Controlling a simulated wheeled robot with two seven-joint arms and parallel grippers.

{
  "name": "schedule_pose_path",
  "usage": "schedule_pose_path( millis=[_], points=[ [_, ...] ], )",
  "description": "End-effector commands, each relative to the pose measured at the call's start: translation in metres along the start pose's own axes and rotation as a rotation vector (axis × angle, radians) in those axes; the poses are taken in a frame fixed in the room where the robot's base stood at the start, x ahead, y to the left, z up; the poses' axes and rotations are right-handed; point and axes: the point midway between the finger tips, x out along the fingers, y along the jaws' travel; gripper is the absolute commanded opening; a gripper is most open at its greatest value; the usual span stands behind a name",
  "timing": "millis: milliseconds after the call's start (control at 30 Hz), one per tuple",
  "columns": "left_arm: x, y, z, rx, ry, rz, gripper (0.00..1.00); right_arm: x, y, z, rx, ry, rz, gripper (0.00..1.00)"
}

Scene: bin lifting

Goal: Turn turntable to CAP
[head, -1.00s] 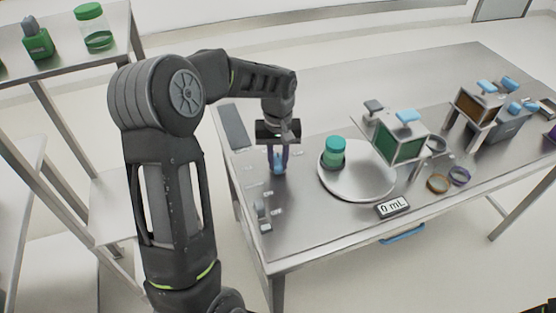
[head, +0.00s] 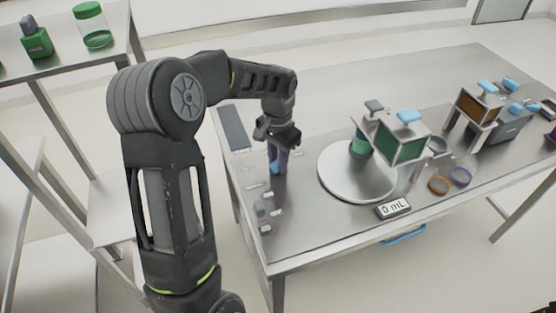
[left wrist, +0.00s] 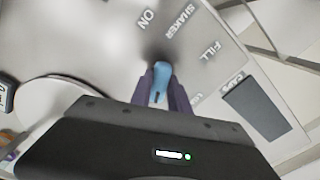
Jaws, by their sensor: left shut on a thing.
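The turntable (head: 345,182) is a round white disc on the metal table. A green jar (head: 358,147) stands at its back, partly hidden by the dispenser with the green box (head: 405,148). My left gripper (head: 278,163) points down and is shut on a blue knob (head: 274,168) left of the disc. In the left wrist view, the blue knob (left wrist: 160,70) sits between the purple fingers (left wrist: 160,90). Labels ON, SHAKER, FILL and CAPS are readable around it; another label is partly hidden. My right gripper is not in view.
Small switches (head: 260,208) lie in front of the knob. A display reading 0 mL (head: 393,207) is at the table's front edge. Rings (head: 439,185) and a second dispenser with an orange box (head: 478,105) stand to the right. A shelf (head: 65,60) holds green containers at left.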

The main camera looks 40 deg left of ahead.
Motion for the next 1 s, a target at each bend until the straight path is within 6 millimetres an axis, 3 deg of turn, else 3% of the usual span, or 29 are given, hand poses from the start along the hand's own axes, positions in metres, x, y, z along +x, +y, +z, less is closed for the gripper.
schedule_pose_path(
  millis=[567, 600, 833, 1000],
  points=[
    [-0.0012, -0.0005, -0.0009, 0.042, 0.003, -0.002, 0.0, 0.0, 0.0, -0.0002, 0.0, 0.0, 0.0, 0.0],
    [-0.0012, -0.0005, -0.0009, 0.042, 0.003, -0.002, 0.25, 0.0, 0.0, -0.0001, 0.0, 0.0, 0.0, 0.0],
    [-0.0006, -0.0002, -0.0005, 0.041, 0.002, -0.001, 0.44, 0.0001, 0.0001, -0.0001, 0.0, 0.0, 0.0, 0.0],
    [-0.0003, -0.0001, -0.0002, 0.04, 0.001, -0.001, 0.44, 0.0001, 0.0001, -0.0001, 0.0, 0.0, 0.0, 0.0]
  ],
)
